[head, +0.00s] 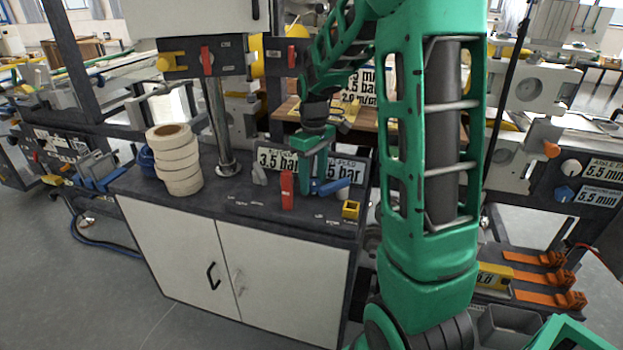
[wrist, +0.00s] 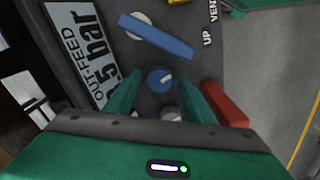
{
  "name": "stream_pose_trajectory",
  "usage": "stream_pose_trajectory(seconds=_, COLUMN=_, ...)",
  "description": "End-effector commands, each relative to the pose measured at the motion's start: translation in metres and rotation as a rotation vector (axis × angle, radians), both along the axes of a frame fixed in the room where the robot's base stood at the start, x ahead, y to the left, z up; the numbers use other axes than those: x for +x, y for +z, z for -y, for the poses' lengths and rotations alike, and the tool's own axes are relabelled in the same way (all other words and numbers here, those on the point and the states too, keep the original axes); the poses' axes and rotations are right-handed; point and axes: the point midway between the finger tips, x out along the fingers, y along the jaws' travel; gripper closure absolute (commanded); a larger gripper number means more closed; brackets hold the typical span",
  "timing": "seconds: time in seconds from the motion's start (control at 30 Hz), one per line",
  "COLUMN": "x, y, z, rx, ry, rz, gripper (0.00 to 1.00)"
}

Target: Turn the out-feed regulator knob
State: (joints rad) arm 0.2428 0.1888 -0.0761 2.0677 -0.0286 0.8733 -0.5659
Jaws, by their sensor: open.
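The out-feed regulator knob (wrist: 160,79) is a round blue knob with a pale pointer mark. It sits on the dark panel beside the OUT-FEED label (wrist: 82,50). In the wrist view my gripper (wrist: 159,86) is open, with one green finger on each side of the knob; I cannot tell if they touch it. In the head view my gripper (head: 313,168) is over the cabinet top in front of the pressure labels, and the knob is hidden there. The head view shows "5 bar" on the partly covered out-feed label (head: 346,171).
A blue lever (wrist: 157,36) lies just beyond the knob, and a red lever (wrist: 225,104) stands close to the right finger. A grey knob (wrist: 171,114) is nearer the palm. A yellow block (head: 351,209) and a stack of cream rolls (head: 174,160) are on the cabinet top.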

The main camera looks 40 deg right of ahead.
Motion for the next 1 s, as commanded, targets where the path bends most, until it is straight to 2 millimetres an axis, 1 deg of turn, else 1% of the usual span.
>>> stream_pose_trajectory(seconds=0.17, x=0.0000, y=0.0001, z=0.0000, rx=0.000, ry=0.000, rz=0.000, gripper=0.51)
stream_pose_trajectory(seconds=0.2, x=0.0000, y=0.0001, z=0.0000, rx=0.000, ry=0.000, rz=0.000, gripper=0.56)
stream_pose_trajectory(seconds=0.27, x=0.0000, y=0.0002, z=0.0000, rx=0.000, ry=0.000, rz=0.000, gripper=0.70)
stream_pose_trajectory(seconds=0.3, x=0.0000, y=0.0002, z=0.0000, rx=0.000, ry=0.000, rz=0.000, gripper=0.80)
stream_pose_trajectory(seconds=0.37, x=0.0001, y=0.0003, z=0.0000, rx=0.000, ry=0.000, rz=0.000, gripper=0.93)
stream_pose_trajectory(seconds=0.67, x=0.0003, y=0.0006, z=0.0002, rx=-0.001, ry=-0.026, rz=0.000, gripper=0.92)
stream_pose_trajectory(seconds=0.87, x=0.0004, y=0.0008, z=0.0003, rx=-0.001, ry=-0.119, rz=0.001, gripper=0.92)
stream_pose_trajectory(seconds=1.0, x=0.0005, y=0.0009, z=0.0004, rx=-0.001, ry=-0.224, rz=0.001, gripper=0.92)
